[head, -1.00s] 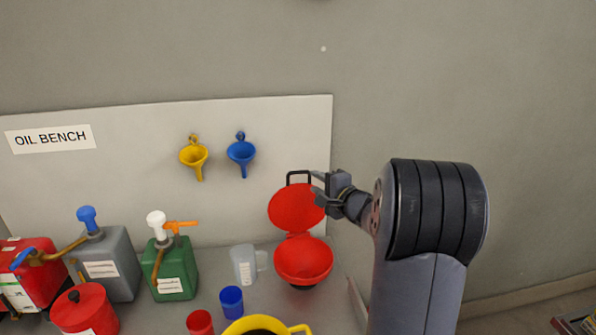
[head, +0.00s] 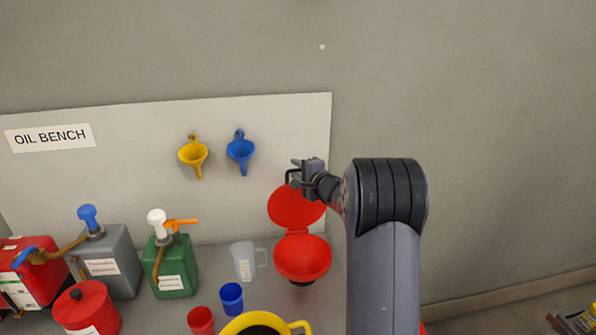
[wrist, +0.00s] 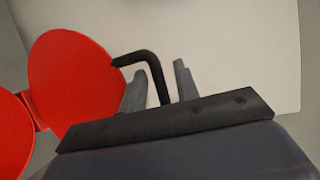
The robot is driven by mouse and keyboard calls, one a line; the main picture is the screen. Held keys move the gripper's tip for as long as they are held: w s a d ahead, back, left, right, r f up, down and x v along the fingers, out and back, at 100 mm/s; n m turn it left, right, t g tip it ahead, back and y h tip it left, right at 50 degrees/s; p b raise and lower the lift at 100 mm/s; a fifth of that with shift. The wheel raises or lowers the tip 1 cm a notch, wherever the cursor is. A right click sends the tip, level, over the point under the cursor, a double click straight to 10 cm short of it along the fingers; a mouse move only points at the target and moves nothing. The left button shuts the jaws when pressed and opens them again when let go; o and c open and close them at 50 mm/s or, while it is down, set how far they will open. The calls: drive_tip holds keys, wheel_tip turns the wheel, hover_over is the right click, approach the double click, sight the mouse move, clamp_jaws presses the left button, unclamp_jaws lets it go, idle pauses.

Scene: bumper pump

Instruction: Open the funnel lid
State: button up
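The red funnel (head: 302,262) stands on the bench, and its bowl is uncovered. Its round red lid (head: 296,208) is raised up from the hinge at the back, near the wall board. A black loop handle (wrist: 150,60) sticks out from the lid's edge; in the head view it is partly hidden by my gripper. My gripper (head: 296,173) is at the handle. In the wrist view the two grey fingers (wrist: 160,84) are apart, one on each side of a handle bar, with gaps showing. The red lid (wrist: 75,82) fills the left there, beside the fingers.
A clear measuring jug (head: 244,261), a blue cup (head: 231,298) and a red cup (head: 201,321) stand left of the funnel. A green pump can (head: 176,268) is farther left. Blue (head: 240,150) and yellow (head: 193,154) funnels hang on the board. The wall side at right is clear.

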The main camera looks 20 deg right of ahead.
clamp_jaws()
drive_tip(key=shift+s+f, duration=0.1)
idle(0.3)
drive_tip(key=s+b, duration=0.1)
drive_tip(key=s+t+b, duration=0.1)
drive_tip(key=s+b, duration=0.1)
drive_tip(key=s+t+b, duration=0.1)
drive_tip(key=b, duration=0.1)
drive_tip(key=shift+s+a+f+n, duration=0.15)
drive_tip(key=shift+a+f+n, duration=0.15)
drive_tip(key=shift+a+n, duration=0.1)
